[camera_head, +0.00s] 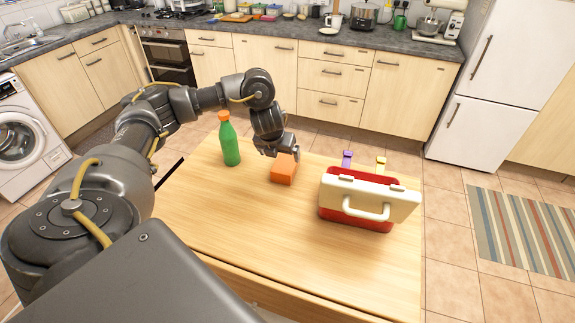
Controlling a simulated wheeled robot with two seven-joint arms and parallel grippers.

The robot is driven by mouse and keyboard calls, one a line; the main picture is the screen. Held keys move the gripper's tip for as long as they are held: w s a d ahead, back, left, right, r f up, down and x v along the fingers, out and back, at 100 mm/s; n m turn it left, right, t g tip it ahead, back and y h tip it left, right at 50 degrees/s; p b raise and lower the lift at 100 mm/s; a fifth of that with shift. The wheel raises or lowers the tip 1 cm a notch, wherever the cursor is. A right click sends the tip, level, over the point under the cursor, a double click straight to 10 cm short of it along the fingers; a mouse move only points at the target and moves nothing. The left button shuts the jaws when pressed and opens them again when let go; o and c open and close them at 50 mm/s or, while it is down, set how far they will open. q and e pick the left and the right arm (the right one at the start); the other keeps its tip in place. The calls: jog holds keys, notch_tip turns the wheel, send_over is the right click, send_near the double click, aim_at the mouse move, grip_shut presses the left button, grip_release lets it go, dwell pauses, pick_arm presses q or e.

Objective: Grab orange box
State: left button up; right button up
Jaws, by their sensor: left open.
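An orange box (283,171) stands on the wooden table (235,220), near its far edge. My left gripper (282,153) reaches down from the left at the box's upper edge. Its fingers are open and largely hidden by its own body and the box. I cannot tell whether they touch the box or stand around it. My right gripper is not in view.
A green bottle (229,142) with an orange cap stands left of the box. A red and white case (366,200) with a handle stands to the right. Purple (347,158) and yellow (381,163) items are behind it. The table's front is clear.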

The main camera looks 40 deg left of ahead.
aim_at(285, 164)
pick_arm(q)
jog(key=shift+f+b, duration=0.35)
jog(key=shift+f, duration=0.5)
jog(key=w+f, duration=0.2)
jog(key=shift+w+f+b, duration=0.35)
jog(key=shift+f+b, duration=0.05)
jog(key=shift+w+a+f, duration=0.15)
jog(key=shift+w+f, duration=0.25)
jog(key=shift+w, duration=0.2)
jog(key=shift+s+a+f+b, duration=0.15)
jog(key=shift+s+f+b, duration=0.2)
jog(key=shift+s, duration=0.2)
jog(key=x, duration=0.3)
jog(key=shift+w+f+p, duration=0.25)
jog(key=shift+w+p, duration=0.05)
jog(key=shift+p, duration=0.1)
jog(key=shift+a+f, duration=0.1)
jog(key=shift+f, duration=0.1)
jog(key=shift+s+r, duration=0.1)
jog(key=shift+s, duration=0.05)
jog(key=shift+c, duration=0.3)
jog(key=c, duration=1.1)
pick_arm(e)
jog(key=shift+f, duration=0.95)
